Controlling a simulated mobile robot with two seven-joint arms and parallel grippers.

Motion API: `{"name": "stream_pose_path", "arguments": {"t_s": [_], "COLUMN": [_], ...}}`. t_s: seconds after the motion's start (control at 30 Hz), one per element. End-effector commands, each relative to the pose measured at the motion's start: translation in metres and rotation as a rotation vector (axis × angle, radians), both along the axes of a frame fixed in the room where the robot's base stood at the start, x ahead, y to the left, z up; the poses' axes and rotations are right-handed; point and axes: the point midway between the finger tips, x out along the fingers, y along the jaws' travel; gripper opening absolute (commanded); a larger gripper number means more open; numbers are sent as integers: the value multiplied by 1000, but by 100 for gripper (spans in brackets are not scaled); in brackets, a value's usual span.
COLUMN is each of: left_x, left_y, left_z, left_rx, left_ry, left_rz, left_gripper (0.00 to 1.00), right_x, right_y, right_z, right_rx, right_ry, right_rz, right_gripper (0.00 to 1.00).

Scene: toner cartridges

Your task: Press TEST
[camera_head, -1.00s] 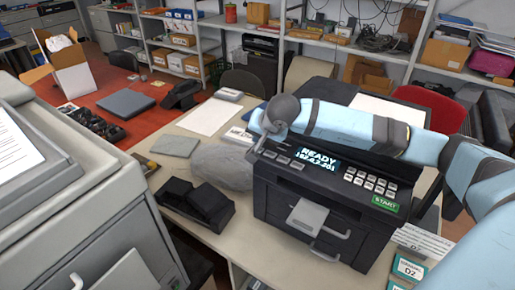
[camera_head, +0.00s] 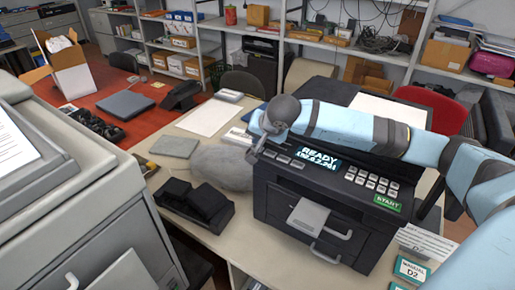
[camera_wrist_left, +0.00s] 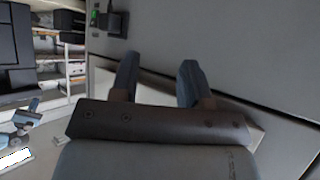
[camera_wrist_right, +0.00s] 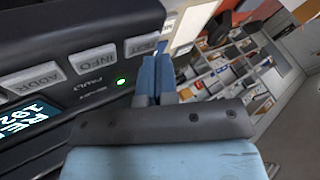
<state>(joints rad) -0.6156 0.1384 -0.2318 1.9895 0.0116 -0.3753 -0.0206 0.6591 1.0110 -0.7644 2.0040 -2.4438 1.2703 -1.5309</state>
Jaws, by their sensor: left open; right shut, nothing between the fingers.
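A dark printer (camera_head: 320,205) stands on the desk. Its lit display (camera_head: 318,157) reads READY, and a row of grey keys lies to its left. In the right wrist view the ADDR key (camera_wrist_right: 35,78), the INFO key (camera_wrist_right: 93,60) and, at the row's end, the TEST key (camera_wrist_right: 142,43) show. My right gripper (camera_head: 257,148) is shut and empty, its tips at that end of the row. In the right wrist view its tips (camera_wrist_right: 156,62) overlap the TEST key's edge; I cannot tell whether they touch it. My left gripper (camera_wrist_left: 157,75) is open and empty, beside a grey surface.
A green START key (camera_head: 387,203) and a number pad (camera_head: 371,181) lie right of the display. A large grey machine (camera_head: 80,200) fills the left. A black desk device (camera_head: 195,203) stands left of the printer. A small green light (camera_wrist_right: 121,82) glows near the keys.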

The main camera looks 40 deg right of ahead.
Motion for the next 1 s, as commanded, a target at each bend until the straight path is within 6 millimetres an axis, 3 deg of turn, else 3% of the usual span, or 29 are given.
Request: {"name": "stream_pose_path", "arguments": {"t_s": [1.0], "left_x": [1], "left_y": [0], "left_z": [-10], "left_rx": [-1], "left_ry": [-3], "left_rz": [-1], "left_gripper": [43], "right_x": [0], "right_y": [0], "right_z": [-9], "right_rx": [-1], "right_ry": [1], "right_rz": [0], "right_gripper": [0]}}
